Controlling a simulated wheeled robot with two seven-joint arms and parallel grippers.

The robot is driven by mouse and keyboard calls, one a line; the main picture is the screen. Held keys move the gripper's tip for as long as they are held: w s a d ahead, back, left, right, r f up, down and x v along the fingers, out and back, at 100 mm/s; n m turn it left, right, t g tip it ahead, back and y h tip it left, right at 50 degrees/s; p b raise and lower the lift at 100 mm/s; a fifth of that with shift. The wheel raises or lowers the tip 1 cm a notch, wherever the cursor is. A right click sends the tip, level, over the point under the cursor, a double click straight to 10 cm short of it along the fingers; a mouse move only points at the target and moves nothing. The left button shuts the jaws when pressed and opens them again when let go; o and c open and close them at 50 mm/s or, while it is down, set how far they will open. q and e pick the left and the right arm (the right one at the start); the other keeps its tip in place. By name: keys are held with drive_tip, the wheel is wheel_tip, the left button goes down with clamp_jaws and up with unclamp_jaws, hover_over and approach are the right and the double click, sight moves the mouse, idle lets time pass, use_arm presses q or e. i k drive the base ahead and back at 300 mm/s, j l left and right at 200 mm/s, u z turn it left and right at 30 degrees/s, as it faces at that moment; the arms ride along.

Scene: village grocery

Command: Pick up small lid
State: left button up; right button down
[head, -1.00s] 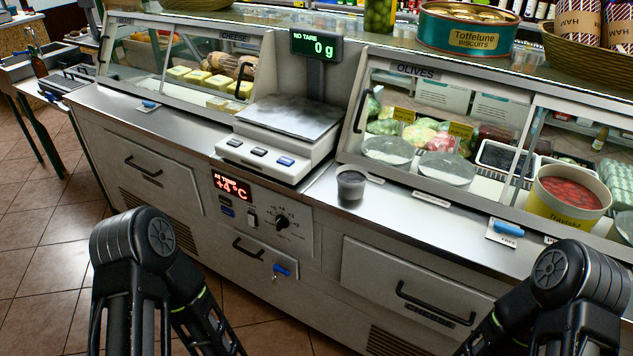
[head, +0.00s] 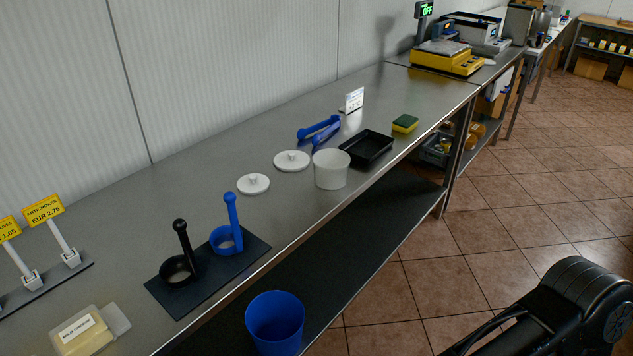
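Two round white lids with knobs lie flat on the steel counter (head: 330,98). The small lid (head: 253,184) is the nearer, left one, a little behind the dark mat. The larger lid (head: 292,161) lies behind the white tub (head: 331,170), which stands open near the counter's front edge. Part of one of my arms shows at the lower right, away from the counter. Neither of my grippers is in view.
A dark mat (head: 250,257) holds a black ladle (head: 180,268) and a blue ladle (head: 226,240). Blue tongs (head: 319,130), a black tray (head: 366,147) and a sponge (head: 405,124) lie farther right. A blue bin (head: 275,322) is below the front edge. Cheese (head: 84,331) lies at lower left.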

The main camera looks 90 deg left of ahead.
sight(252, 184)
drive_tip(key=l+u, duration=0.15)
drive_tip(key=u, duration=1.9)
